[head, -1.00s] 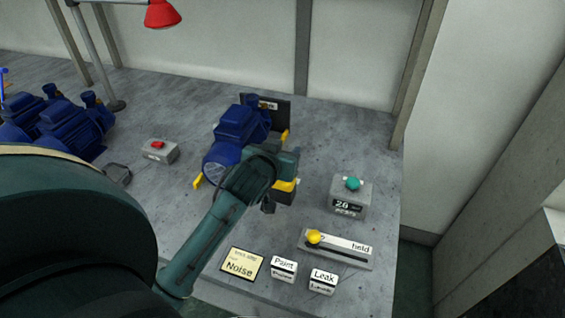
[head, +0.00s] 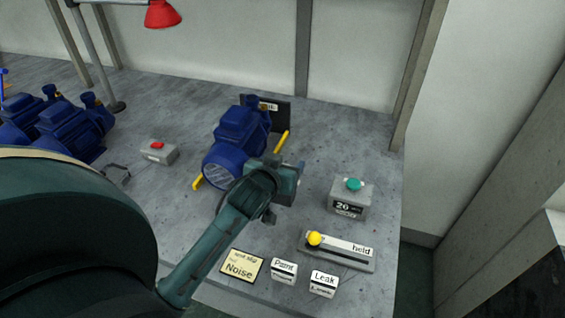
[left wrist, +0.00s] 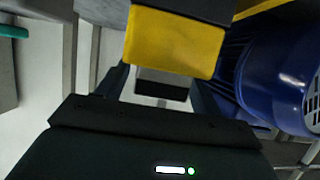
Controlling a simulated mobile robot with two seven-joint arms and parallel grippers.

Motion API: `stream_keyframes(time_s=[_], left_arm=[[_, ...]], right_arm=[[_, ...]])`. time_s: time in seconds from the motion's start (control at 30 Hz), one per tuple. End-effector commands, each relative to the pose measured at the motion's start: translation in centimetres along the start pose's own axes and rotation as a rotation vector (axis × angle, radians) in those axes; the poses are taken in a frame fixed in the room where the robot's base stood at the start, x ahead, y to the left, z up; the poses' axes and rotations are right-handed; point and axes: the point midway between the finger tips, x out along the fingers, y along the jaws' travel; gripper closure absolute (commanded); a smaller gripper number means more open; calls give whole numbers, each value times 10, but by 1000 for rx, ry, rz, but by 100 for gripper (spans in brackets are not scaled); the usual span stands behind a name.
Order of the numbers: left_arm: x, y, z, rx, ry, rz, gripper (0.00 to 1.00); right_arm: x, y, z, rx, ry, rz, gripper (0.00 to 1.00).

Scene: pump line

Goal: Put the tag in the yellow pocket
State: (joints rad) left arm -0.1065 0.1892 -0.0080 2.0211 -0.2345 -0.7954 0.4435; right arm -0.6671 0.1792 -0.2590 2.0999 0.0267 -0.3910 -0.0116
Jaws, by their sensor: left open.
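The yellow pocket (left wrist: 175,42) shows large at the top of the left wrist view, just past my left fingers; in the head view my gripper hides it. My left gripper (head: 284,178) is open in front of the blue pump (head: 238,140). It also shows in the left wrist view (left wrist: 160,92). A pale piece with a black band (left wrist: 162,88) shows between the fingers, directly below the pocket in the picture. It may be the tag; I cannot tell whether it sits in the pocket. A Paint block (head: 284,271) and a Leak block (head: 323,284) stand at the front.
A Noise card (head: 241,265) lies at the bench front. A slider panel marked held (head: 350,253) and a grey box with a teal button (head: 347,200) are at the right. A red-button box (head: 158,152) is left of the pump. More blue pumps (head: 72,132) stand further left.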

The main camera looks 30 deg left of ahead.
Motion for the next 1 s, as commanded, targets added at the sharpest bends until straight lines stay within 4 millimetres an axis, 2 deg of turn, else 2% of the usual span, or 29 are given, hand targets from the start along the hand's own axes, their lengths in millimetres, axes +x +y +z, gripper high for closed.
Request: stream_keyframes(time_s=[0.27,0.37,0.7,0.83,1.0], left_arm=[[-6,0,-3,0,1,1,34],[-22,0,-2,0,-1,1,34],[-93,0,-2,-1,-1,0,34],[-111,0,-2,-1,-1,0,34],[-121,0,-3,0,0,0,34]], right_arm=[[0,0,0,0,-2,0,64],[0,0,0,0,-2,1,64],[0,0,1,2,-4,2,64],[0,0,1,4,-4,3,64],[0,0,1,5,-3,3,64]])
